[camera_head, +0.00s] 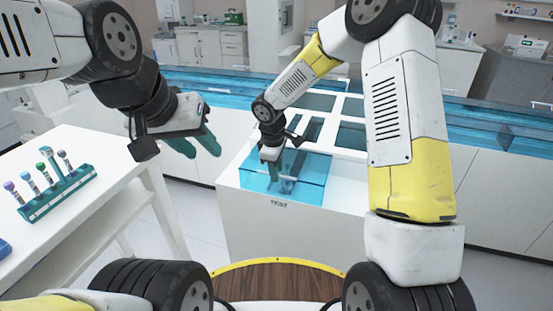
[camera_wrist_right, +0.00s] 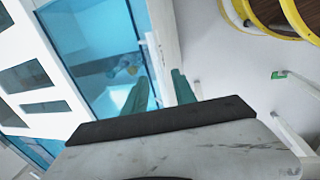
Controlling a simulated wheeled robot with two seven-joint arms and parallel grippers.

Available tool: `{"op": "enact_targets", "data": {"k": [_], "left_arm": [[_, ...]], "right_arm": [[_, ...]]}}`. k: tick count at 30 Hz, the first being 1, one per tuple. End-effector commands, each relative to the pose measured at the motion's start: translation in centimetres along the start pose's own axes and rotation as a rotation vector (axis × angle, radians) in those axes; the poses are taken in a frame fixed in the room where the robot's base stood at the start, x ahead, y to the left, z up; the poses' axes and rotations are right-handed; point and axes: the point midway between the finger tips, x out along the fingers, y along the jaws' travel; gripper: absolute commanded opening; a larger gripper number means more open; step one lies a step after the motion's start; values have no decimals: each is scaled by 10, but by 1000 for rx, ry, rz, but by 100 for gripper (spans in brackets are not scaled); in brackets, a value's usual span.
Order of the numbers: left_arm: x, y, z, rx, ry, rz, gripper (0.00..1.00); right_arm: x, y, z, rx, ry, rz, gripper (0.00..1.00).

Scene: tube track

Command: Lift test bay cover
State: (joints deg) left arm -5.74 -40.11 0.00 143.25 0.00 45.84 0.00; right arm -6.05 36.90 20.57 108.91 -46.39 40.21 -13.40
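The test bay cover (camera_head: 305,178) is a translucent blue panel at the front of the white counter, above the TEST label (camera_head: 279,204). It lies down over its bay. In the right wrist view the blue cover (camera_wrist_right: 90,45) fills the upper left. My right gripper (camera_head: 280,170) is low over the cover. Its two teal fingers (camera_wrist_right: 160,92) are apart, near the cover's front edge and a narrow pale strip. I cannot tell whether they touch it. My left gripper (camera_head: 195,146) is open and empty, in the air left of the counter.
A teal rack (camera_head: 58,194) with several capped tubes stands on a white table (camera_head: 100,214) at the left. Other dark openings (camera_head: 351,136) lie in the counter behind the cover. A blue translucent track (camera_head: 500,130) runs along the back. Floor shows between table and counter.

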Motion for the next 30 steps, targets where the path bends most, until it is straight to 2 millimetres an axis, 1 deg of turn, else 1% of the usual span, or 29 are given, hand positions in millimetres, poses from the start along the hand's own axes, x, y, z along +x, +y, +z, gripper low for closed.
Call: {"op": "enact_targets", "data": {"k": [4, 5, 9, 10, 30], "left_arm": [[0, 0, 0, 0, 0, 0, 36], [0, 0, 0, 0, 0, 0, 36], [0, 0, 0, 0, 0, 0, 36], [0, 0, 0, 0, 0, 0, 36], [0, 0, 0, 0, 0, 0, 36]], "right_arm": [[0, 0, 0, 0, 0, 0, 33], [0, 0, 0, 0, 0, 0, 31], [0, 0, 0, 1, 0, 0, 3], [0, 0, 0, 0, 0, 0, 0], [-1, 0, 0, 1, 1, 1, 0]]}}
